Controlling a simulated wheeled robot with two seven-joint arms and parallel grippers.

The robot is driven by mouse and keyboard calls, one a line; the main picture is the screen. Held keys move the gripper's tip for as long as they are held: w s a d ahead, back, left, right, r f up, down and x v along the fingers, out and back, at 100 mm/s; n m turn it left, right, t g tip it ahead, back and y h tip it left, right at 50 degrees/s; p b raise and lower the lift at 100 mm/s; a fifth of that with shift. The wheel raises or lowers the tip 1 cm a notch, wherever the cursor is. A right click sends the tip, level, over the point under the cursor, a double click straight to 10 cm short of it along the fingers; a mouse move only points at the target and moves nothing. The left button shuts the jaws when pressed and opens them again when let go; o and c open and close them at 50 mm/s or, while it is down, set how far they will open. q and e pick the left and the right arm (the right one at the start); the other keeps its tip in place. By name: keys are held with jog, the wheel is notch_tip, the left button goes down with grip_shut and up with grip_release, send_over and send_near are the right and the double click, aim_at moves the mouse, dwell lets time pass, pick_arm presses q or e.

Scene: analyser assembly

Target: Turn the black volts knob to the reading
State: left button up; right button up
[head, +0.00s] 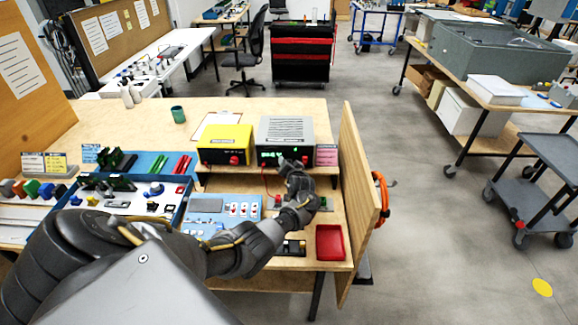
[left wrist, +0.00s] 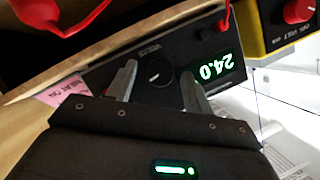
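The grey and black power supply (head: 286,127) stands on the raised shelf at the right of the bench, with a lit green display (head: 269,157). In the left wrist view the display (left wrist: 213,68) is tilted and its digits appear to read 24.0. The black volts knob (left wrist: 158,75), with a white pointer line, is on the front panel beside the display. My left gripper (left wrist: 160,68) is open, one finger on each side of the knob. I see no clear contact. In the head view my left gripper (head: 289,165) hides the knob. My right gripper is not in view.
A yellow unit (head: 225,143) with a red knob stands left of the supply. A pink note (head: 326,155) is at its right, near the upright wooden side panel (head: 358,190). A red tray (head: 330,243) and blue tray (head: 177,216) lie in front. A red lead (left wrist: 75,15) hangs close by.

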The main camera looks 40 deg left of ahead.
pick_arm(q)
jog(key=shift+d, duration=0.1)
jog(key=v, duration=1)
jog(key=shift+s+d, duration=0.25)
jog(key=shift+r, duration=0.1)
